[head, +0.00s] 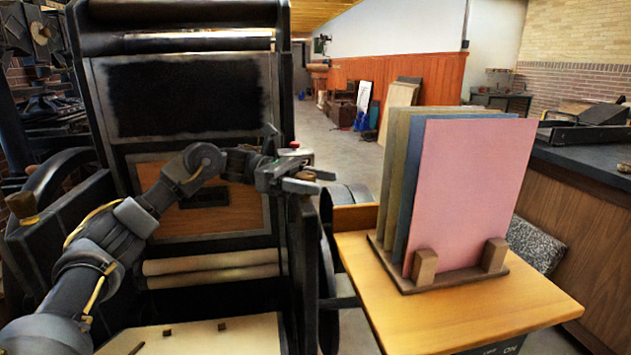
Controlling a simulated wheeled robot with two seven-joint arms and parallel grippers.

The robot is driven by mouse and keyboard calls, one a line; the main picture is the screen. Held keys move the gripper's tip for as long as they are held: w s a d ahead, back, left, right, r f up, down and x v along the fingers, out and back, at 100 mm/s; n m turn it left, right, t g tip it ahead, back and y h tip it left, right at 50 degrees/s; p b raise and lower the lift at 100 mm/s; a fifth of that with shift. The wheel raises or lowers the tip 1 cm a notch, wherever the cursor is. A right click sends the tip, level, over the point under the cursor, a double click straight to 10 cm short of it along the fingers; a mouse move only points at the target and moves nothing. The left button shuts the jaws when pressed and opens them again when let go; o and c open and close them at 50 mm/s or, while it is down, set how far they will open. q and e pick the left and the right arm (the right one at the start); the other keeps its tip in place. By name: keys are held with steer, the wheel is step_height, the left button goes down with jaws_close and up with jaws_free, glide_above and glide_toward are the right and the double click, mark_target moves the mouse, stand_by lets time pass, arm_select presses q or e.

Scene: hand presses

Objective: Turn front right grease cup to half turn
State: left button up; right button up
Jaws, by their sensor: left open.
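The hand press (75,235) stands at the left, with a dark frame and a black inked plate. My left gripper (309,181) is at the top of the press's right side frame, its jaws open and pointing right. A small brown knob (307,175), which looks like the front right grease cup, shows at the fingers. The fingers hide part of it, and I cannot tell whether they touch it. A similar brown, brass-toned cup (22,206) sits on the press's left side. My right gripper is out of view.
A wooden side table (450,318) at the right carries a rack with upright pink (470,190), blue and tan boards. A red-topped grey part (294,147) is just behind my left gripper. A dark-topped counter (590,170) stands far right. Open floor (345,155) lies behind.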

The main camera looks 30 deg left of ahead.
arm_select(q)
steer(key=shift+a, duration=0.25)
steer(key=a, duration=1)
steer(key=shift+a, duration=0.2)
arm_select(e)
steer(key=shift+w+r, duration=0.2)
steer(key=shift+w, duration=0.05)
